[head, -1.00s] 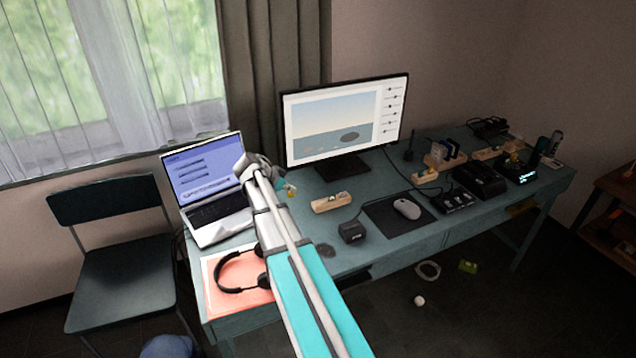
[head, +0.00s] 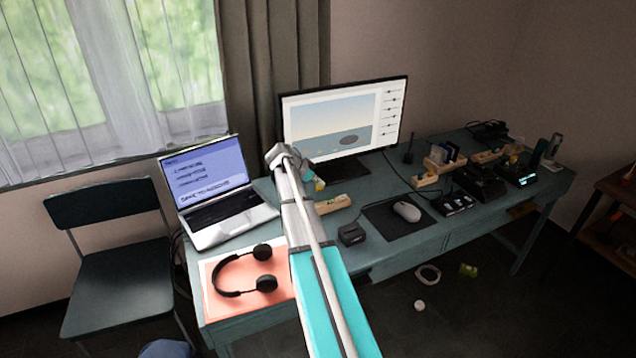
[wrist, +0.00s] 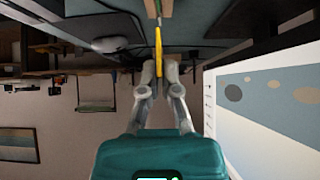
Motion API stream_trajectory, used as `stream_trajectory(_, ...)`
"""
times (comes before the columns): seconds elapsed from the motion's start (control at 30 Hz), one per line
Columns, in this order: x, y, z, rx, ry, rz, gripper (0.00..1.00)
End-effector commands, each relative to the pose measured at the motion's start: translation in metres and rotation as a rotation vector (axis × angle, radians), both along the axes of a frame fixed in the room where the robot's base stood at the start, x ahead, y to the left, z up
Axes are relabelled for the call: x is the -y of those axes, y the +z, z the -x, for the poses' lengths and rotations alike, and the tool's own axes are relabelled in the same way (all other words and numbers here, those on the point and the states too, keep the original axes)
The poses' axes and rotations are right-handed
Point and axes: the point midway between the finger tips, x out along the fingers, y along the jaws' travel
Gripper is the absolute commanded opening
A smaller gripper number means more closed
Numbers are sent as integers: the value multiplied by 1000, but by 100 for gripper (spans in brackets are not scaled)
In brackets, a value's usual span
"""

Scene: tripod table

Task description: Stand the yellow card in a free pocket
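My gripper (wrist: 160,88) is shut on the yellow card (wrist: 159,48), which shows almost edge-on between the fingertips in the wrist view. In the head view the yellow card (head: 320,185) is a small patch below the end of my arm, and the fingers are mostly hidden by the arm. In the wrist view a wooden piece (wrist: 166,8) is at the top edge, beyond the card. I cannot tell whether they touch.
The monitor (head: 342,122) stands close behind my gripper. The laptop (head: 212,192) and headphones (head: 245,272) are to the left. A black box (head: 352,234), mouse (head: 407,211) and another wooden holder with dark cards (head: 440,165) are to the right. The desk (head: 400,246) is clear along its front.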

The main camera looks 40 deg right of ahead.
Motion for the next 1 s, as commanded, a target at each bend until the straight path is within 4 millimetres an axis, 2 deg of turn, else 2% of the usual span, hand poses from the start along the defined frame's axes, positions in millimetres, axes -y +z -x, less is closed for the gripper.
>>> stream_trajectory(0.27,0,-10,0,1,1,0,0)
stream_trajectory(1.0,-1,-55,-1,0,1,0,0)
